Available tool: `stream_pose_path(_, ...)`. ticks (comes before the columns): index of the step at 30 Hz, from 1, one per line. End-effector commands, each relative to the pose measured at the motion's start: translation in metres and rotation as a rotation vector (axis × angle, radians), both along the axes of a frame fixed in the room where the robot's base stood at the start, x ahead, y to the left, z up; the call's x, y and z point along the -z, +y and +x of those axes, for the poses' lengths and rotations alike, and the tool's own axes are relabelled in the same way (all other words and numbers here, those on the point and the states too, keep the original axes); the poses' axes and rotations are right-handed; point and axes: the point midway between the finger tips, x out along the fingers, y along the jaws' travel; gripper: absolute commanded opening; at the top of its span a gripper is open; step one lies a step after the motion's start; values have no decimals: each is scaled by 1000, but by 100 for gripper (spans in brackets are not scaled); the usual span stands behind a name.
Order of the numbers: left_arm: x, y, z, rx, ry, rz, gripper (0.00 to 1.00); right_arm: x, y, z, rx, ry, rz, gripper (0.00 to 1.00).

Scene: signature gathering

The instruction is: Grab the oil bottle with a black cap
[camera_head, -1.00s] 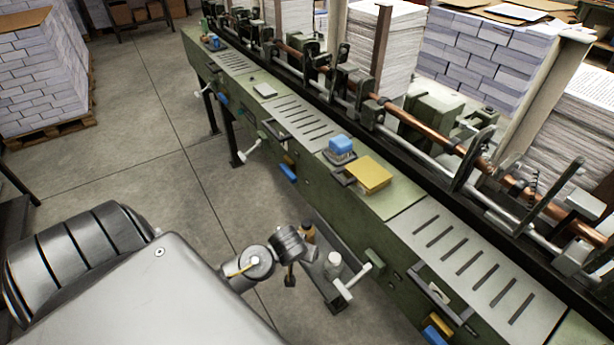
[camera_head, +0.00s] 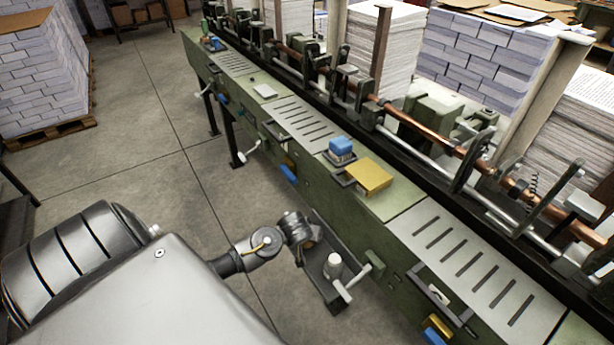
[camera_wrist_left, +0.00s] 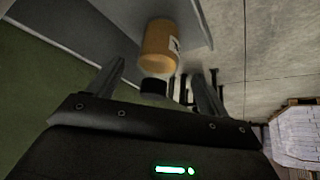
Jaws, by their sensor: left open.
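The oil bottle (camera_wrist_left: 161,43) has an amber body with a pale label. In the left wrist view it appears with its black cap (camera_wrist_left: 154,87) toward me. My left gripper (camera_wrist_left: 158,72) is open, with the cap and neck end between its fingers; I cannot tell whether either finger touches. In the head view the end of my left arm is over the small tray (camera_head: 318,290) on the machine's side, and it hides the amber bottle. My right gripper is not in view.
The long green machine (camera_head: 375,213) runs along the right. The concrete floor (camera_head: 150,165) to the left is clear.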

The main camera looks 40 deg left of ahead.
Motion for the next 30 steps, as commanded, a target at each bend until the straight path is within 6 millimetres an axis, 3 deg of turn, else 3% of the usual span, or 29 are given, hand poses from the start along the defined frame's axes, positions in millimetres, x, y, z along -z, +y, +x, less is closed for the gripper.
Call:
stream_pose_path(9,32,10,25,0,1,2,79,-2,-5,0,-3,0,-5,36)
stream_pose_path(19,37,12,28,1,-2,1,77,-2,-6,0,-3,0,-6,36)
stream_pose_path(30,37,12,28,0,0,2,29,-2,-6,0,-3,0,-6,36)
